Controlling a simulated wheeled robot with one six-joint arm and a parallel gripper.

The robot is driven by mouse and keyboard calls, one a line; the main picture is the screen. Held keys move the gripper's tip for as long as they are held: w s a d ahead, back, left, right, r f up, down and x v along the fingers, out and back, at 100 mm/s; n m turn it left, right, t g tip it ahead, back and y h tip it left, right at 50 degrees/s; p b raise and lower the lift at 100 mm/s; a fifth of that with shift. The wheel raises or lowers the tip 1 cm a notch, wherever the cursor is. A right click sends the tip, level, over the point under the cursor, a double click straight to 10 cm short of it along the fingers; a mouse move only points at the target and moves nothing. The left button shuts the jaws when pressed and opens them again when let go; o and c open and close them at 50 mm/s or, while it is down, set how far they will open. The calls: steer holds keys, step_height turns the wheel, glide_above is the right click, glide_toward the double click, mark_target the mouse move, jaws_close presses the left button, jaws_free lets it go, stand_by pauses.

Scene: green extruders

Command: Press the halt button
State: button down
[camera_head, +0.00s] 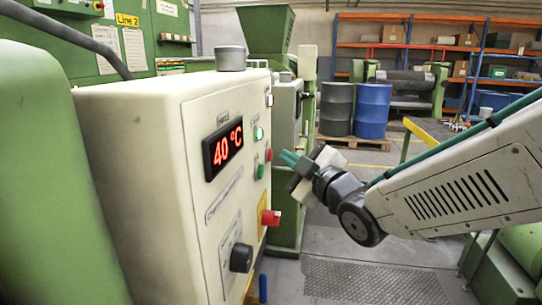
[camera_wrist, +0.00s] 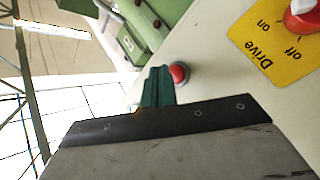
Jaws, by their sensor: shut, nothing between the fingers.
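A round red button (camera_head: 269,155) sticks out from the front of the cream control cabinet (camera_head: 140,150). It also shows in the wrist view (camera_wrist: 179,73). No label reading halt is legible beside it. My gripper (camera_head: 287,158) is shut and empty, with its green fingertips pointing at the panel. The fingertips are very close to the red button in the head view. In the wrist view the green fingers (camera_wrist: 157,88) lie just left of the button and overlap its edge. I cannot tell whether they touch it.
A red Drive on/off switch (camera_head: 270,217) on a yellow plate (camera_wrist: 270,45) sits below the button. A green button (camera_head: 261,171), a black knob (camera_head: 241,257) and a 40 °C display (camera_head: 223,148) are on the same panel. Blue (camera_head: 372,110) and grey drums stand behind.

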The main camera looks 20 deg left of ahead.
steer(key=shift+a, duration=0.15)
stand_by(0.3)
steer(key=shift+s+a, duration=0.1)
steer(key=shift+a, duration=0.15)
steer(key=shift+s+a, duration=0.1)
steer(key=shift+a, duration=0.3)
stand_by(0.6)
steer(key=shift+d, duration=0.1)
steer(key=shift+w+d, duration=0.2)
steer(key=shift+d, duration=0.5)
steer(key=d, duration=0.2)
steer(key=w+d, duration=0.1)
steer(key=d, duration=0.2)
stand_by(0.3)
steer(key=shift+a, duration=0.1)
stand_by(0.5)
